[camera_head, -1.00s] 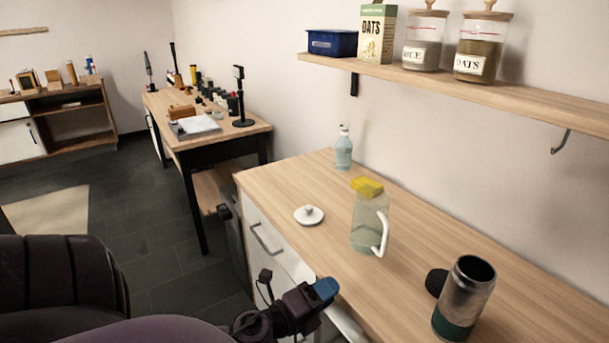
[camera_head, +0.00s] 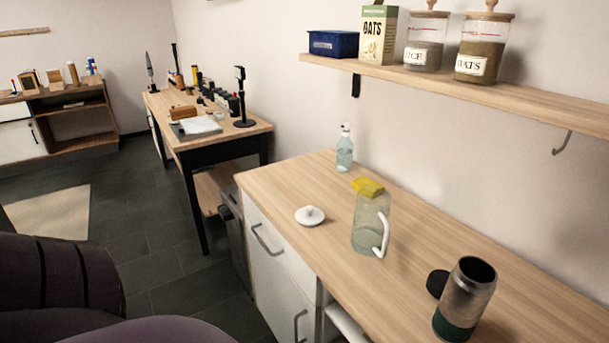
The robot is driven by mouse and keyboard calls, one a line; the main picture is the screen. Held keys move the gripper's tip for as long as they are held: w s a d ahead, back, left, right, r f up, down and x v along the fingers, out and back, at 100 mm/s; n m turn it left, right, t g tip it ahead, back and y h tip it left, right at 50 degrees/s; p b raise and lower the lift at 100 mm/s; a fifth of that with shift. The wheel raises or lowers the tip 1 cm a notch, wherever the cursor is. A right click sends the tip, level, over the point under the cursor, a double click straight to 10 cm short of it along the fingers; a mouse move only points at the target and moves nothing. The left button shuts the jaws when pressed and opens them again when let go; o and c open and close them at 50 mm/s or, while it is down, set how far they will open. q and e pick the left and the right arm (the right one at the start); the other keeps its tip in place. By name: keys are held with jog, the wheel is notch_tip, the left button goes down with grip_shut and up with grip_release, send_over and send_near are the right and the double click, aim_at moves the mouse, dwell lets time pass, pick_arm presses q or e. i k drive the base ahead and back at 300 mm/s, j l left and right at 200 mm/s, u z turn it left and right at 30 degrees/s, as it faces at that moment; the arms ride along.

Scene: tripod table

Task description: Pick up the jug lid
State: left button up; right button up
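A round white lid with a small knob (camera_head: 310,216) lies flat on the wooden counter (camera_head: 275,183), near its front left edge. A clear jug with a white handle (camera_head: 370,222) stands upright to the right of the lid. A yellow sponge-like block (camera_head: 368,187) appears at the top of the jug; I cannot tell whether it rests on the jug or lies behind it. Neither of my grippers is in view.
A bottle (camera_head: 344,150) stands at the back of the counter. A steel tumbler (camera_head: 465,299) stands at the right, with a black disc (camera_head: 437,283) beside it. A shelf (camera_head: 480,88) with jars and boxes overhangs the back. The counter around the lid is clear.

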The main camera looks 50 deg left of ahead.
aim_at(310, 216)
jog(key=j+u, duration=0.1)
jog(key=u, duration=0.35)
jog(key=j+u, duration=0.15)
jog(key=u, duration=0.3)
jog(key=j+u, duration=0.15)
jog(key=u, duration=0.3)
